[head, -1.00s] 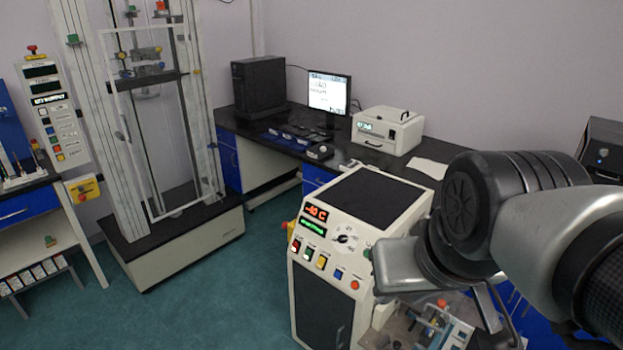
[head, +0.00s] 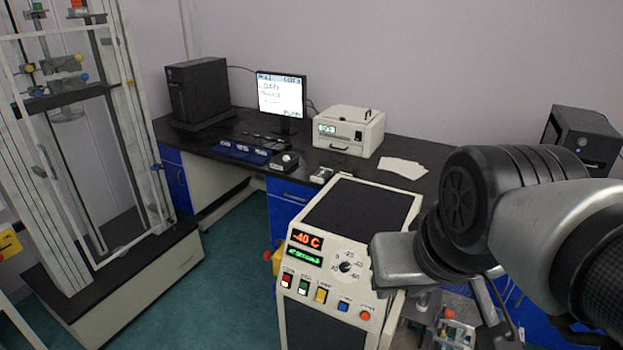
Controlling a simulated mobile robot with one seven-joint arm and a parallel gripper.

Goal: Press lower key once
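A white machine with a black top (head: 355,215) stands in the lower middle of the head view. Its sloped front panel has a red display (head: 306,240) reading about -40 C, a green display (head: 304,256) and a round dial (head: 346,267). Below these sit a red key (head: 287,280), a green key (head: 304,286), a yellow key (head: 321,295), a blue key (head: 343,306) and a round red-orange button (head: 365,315). The key labels are too small to read, so I cannot tell which is the lower key. My arm reaches in from the right, beside the panel; my gripper's fingers do not show.
A tall test frame (head: 120,140) stands at left. A black bench (head: 225,130) behind holds a computer tower (head: 198,90), a monitor (head: 281,97), a small white instrument (head: 348,131) and papers (head: 402,168). Another apparatus (head: 455,327) is partly hidden below my arm. Green floor lies open at left centre.

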